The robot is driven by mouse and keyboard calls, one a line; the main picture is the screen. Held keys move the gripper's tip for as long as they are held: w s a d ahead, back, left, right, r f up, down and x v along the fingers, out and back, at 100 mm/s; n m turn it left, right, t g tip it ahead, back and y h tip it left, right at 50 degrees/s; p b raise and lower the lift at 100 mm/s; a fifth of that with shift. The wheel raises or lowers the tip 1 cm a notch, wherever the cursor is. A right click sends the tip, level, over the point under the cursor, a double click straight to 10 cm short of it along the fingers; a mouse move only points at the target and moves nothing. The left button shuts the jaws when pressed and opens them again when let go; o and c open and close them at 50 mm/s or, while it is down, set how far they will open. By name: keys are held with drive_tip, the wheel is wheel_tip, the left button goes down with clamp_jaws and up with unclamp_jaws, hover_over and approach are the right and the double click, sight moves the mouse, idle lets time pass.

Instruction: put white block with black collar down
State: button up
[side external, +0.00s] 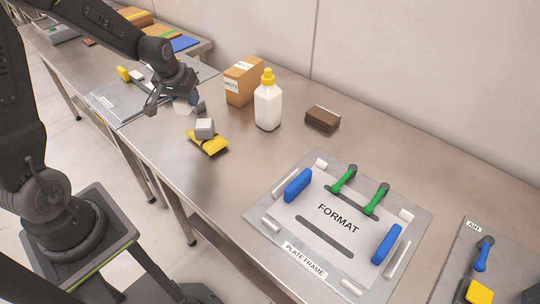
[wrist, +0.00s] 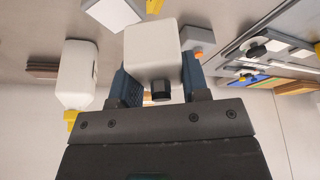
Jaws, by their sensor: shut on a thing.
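The white block (wrist: 152,45) with a short black collar (wrist: 161,89) fills the top middle of the wrist view. My gripper (wrist: 158,72) is shut on it, with one dark blue finger on each side. In the side external view my gripper (side external: 182,99) is at the upper left, over the near side of the bench.
A cardboard box (side external: 242,82), a white bottle (side external: 268,104) and brown blocks (side external: 322,118) stand to the right. A metal plate frame (side external: 262,211) lies front right. Bare bench lies between.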

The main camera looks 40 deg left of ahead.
drive_tip(key=w+d+f+m, duration=0.1)
drive_tip(key=w+d+f, duration=0.1)
drive_tip(key=d, duration=0.5)
drive_tip(key=w+d+f+m+h, duration=0.1)
drive_tip(key=w+d+f+m, duration=0.1)
drive_tip(key=w+d, duration=0.2)
drive_tip(key=w+d+f+m, duration=0.2)
drive_tip(key=w+d, duration=0.1)
drive_tip(key=d, duration=0.7)
drive_tip(key=shift+d+f+t+h, duration=0.15)
drive_tip(key=shift+d+t+h, duration=0.15)
drive_tip(key=shift+h, duration=0.1)
drive_tip(key=shift+w+d+f, duration=0.1)
drive_tip(key=shift+d+f, duration=0.2)
drive_tip(key=shift+d, duration=0.05)
drive_tip(key=shift+f, duration=1.95)
drive_tip(key=shift+f, duration=0.1)
drive_tip(key=o, duration=1)
drive_tip(key=shift+c, duration=0.2)
